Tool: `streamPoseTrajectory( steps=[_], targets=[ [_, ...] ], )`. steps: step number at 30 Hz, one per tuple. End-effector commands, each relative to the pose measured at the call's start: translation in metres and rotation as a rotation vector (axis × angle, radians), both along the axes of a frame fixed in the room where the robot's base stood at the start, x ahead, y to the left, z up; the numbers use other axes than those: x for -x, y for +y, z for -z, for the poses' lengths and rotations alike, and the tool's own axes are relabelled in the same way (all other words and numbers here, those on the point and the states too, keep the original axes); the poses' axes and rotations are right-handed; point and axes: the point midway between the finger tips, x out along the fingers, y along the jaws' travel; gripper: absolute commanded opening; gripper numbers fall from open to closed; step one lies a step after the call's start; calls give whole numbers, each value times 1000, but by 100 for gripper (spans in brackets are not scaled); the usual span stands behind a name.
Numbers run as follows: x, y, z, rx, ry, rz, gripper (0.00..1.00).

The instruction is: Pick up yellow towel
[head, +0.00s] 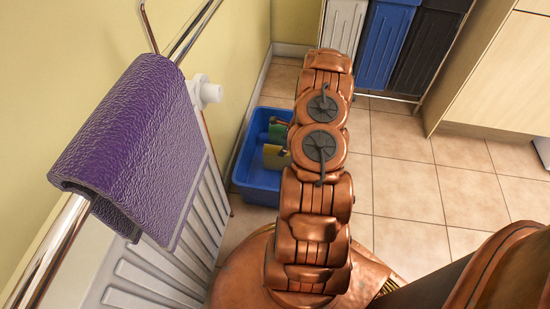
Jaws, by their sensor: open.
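No towel that is clearly yellow shows. A purple towel (137,140) hangs folded over a metal rail at the left. A small flat yellow thing (274,156) stands in a blue tub (258,187) on the floor, partly hidden behind my copper arm. I cannot tell whether it is the yellow towel. My arm stands in the middle of the view, to the right of the purple towel and apart from it. My gripper does not show.
A white radiator (160,268) stands below the rail (57,243) along the yellow wall. A green thing (277,132) is also in the tub. White, blue (387,45) and black bins stand at the back. A wooden cabinet (497,65) is at the right. Tiled floor (405,180) is clear right of my arm.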

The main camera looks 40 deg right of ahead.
Motion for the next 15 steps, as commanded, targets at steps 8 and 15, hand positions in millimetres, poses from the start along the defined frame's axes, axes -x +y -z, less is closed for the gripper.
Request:
streamPoseTrajectory(
  steps=[8, 15],
  targets=[
    [-7, 5, 20, 0, 0, -1, 81],
    [-15, 9, 47, 0, 0, -2, 81]
  ],
)
